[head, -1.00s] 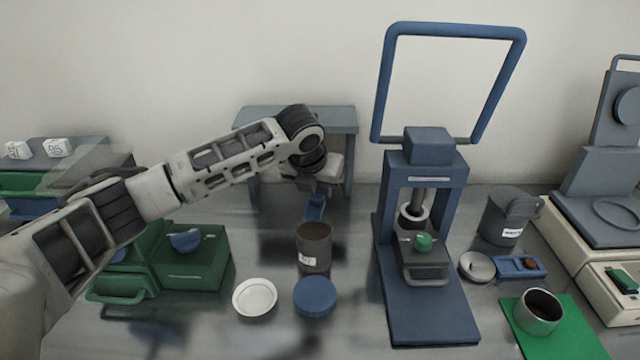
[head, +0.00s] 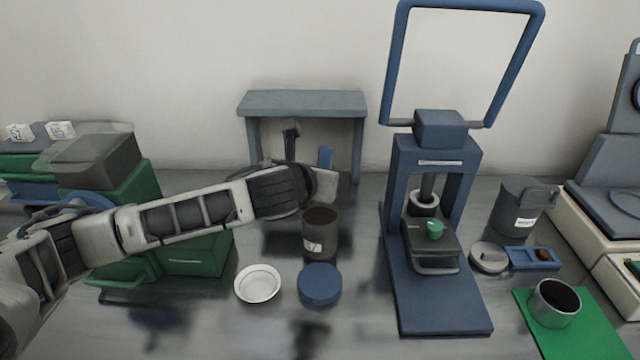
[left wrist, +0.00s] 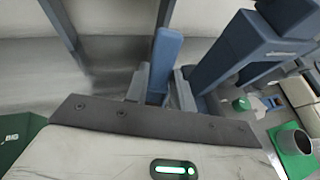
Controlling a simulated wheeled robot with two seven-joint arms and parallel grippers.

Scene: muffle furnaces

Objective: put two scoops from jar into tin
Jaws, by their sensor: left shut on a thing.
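The jar (head: 320,240) is a dark, open-topped cylinder with a white label, standing mid-table in the head view. My left gripper (left wrist: 161,88) is shut on a blue scoop (left wrist: 166,52), which sticks out between the fingers in the left wrist view. In the head view the scoop (head: 326,156) shows as a small blue piece behind my wrist, above and behind the jar. My wrist hides the fingers there, and any load in the scoop cannot be seen. The tin (head: 554,306), an open metal cup with a dark inside, stands on a green mat (head: 590,338) at right. My right gripper is not in view.
A blue lid (head: 319,284) and a white dish (head: 258,284) lie in front of the jar. A blue press (head: 440,300) stands between jar and tin. A grey stand (head: 302,102) is behind my wrist; green boxes (head: 195,256) are left. A dark labelled pot (head: 515,208) stands behind the tin.

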